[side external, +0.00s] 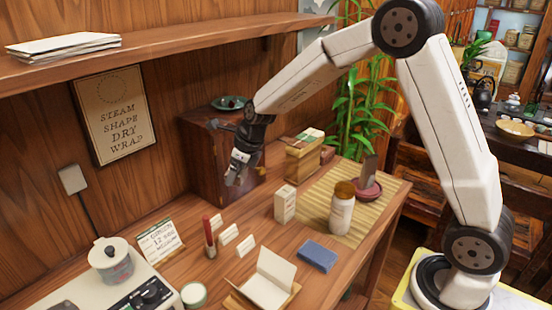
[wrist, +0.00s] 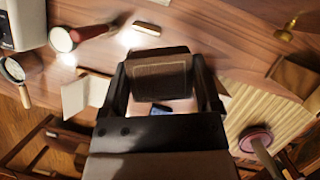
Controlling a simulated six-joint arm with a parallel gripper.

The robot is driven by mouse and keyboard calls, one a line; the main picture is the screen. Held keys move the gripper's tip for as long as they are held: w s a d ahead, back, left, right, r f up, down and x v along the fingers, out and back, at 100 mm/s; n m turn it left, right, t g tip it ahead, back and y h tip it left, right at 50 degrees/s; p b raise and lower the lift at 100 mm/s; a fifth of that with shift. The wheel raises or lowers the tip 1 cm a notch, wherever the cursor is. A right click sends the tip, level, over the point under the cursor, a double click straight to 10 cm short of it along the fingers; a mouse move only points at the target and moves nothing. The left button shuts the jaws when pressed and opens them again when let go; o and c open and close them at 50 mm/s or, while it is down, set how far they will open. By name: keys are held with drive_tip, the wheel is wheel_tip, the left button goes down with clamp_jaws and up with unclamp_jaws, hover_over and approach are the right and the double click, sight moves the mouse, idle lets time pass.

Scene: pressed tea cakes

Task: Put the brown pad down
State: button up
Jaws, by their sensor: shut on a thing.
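My gripper (side external: 233,178) hangs fingers-down above the table, in front of the dark wooden chest (side external: 190,150), in the side view. In the wrist view, a dark brown pad (wrist: 160,75) shows between the two fingers of my gripper (wrist: 166,78), which is shut on it. The pad is hard to make out in the side view.
A jar (side external: 341,215) stands on the slatted mat (side external: 315,200). A shelf (side external: 170,42) runs above.

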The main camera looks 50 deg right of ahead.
drive_tip(key=w+a+f, duration=0.2)
drive_tip(key=a+f, duration=0.2)
drive_tip(key=f, duration=0.1)
drive_tip(key=shift+a, duration=0.3)
drive_tip(key=shift+f, duration=0.1)
hover_over(188, 217)
drive_tip(key=s, duration=0.2)
drive_tip(key=shift+w+d+f, duration=0.1)
drive_tip(key=shift+d+f, duration=0.05)
drive_tip(key=shift+f, duration=2.2)
drive_tip(key=shift+w+d+f, duration=0.1)
drive_tip(key=shift+f, duration=2.2)
drive_tip(key=shift+w+f, duration=0.1)
drive_tip(key=shift+f, duration=0.05)
drive_tip(key=shift+w+f, duration=0.1)
drive_tip(key=shift+f, duration=1.5)
